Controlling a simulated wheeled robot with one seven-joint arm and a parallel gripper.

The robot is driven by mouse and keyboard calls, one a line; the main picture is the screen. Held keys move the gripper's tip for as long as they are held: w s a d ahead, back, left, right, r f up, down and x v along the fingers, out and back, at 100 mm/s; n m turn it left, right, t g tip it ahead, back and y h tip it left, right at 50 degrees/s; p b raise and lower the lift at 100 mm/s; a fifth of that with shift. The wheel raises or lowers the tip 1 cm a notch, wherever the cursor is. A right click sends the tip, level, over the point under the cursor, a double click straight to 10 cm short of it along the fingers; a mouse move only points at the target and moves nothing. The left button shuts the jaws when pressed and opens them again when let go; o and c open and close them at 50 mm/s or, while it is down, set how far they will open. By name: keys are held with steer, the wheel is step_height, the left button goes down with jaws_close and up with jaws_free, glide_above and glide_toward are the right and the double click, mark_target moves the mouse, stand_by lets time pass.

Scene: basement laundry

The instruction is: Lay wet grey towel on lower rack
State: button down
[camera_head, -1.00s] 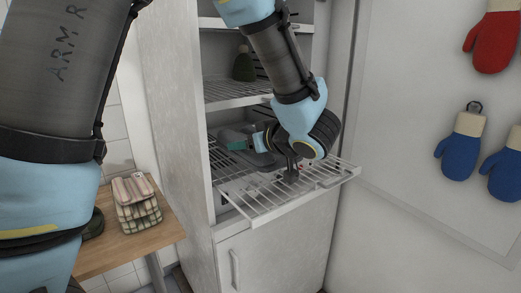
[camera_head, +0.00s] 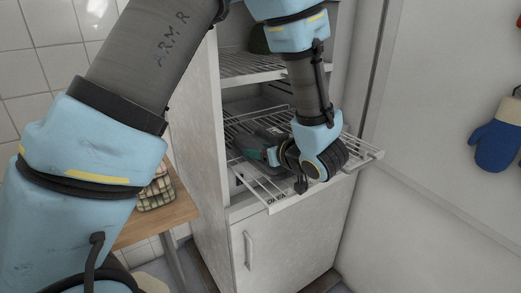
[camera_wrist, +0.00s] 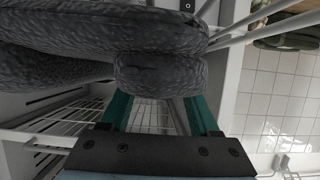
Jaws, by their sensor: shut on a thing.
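The grey towel (camera_wrist: 100,35), dark and textured in thick folds, fills the top of the wrist view. My gripper (camera_wrist: 158,96) is shut on it, with the green fingers reaching up to its lower fold. In the head view my gripper (camera_head: 268,154) lies low over the lower rack, a pulled-out white wire shelf (camera_head: 364,158). My wrist hides part of the rack and the towel. I cannot tell how much of the towel rests on the wires.
An upper wire rack (camera_head: 245,66) is just above, inside the tall white cabinet (camera_head: 196,130). A wooden table (camera_head: 142,228) with a folded checked cloth (camera_head: 156,193) stands to the left. The space in front of the pulled-out rack looks free.

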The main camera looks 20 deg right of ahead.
steer(key=shift+f, duration=0.15)
steer(key=shift+f, duration=0.2)
steer(key=shift+c, duration=0.6)
jaws_free()
steer(key=shift+r, duration=0.1)
steer(key=shift+r, duration=0.15)
steer(key=b+v, duration=0.1)
steer(key=v, duration=1.1)
steer(key=shift+b, duration=0.4)
